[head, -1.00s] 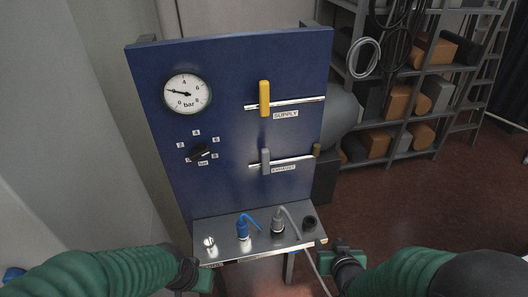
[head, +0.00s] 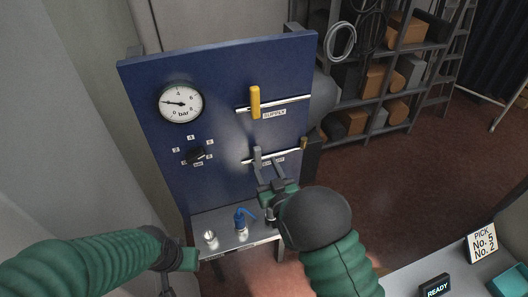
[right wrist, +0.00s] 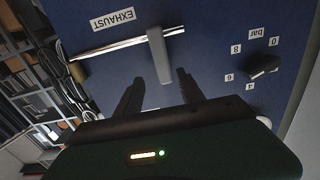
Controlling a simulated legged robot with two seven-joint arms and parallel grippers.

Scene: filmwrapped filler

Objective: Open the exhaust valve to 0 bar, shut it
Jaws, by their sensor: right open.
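The blue panel (head: 225,110) carries a round pressure gauge (head: 180,102); its needle points left. The grey exhaust handle (head: 257,154) stands across the lower pipe, partly hidden by my right gripper. In the right wrist view the exhaust handle (right wrist: 158,55) crosses the silver pipe beside the upside-down EXHAUST label (right wrist: 113,19). My right gripper (head: 268,174) is open just below the handle; in the wrist view the handle lies ahead of the gap between its fingers (right wrist: 157,82), apart from both. My left gripper (head: 188,262) is low at left, its jaws unclear.
The yellow supply handle (head: 255,102) stands across the upper pipe. A black selector knob (head: 196,156) is at left. Below, a metal shelf (head: 220,240) holds a blue-hosed connector (head: 240,218). A rack (head: 385,95) and floor lie right; a table (head: 400,285) is front right.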

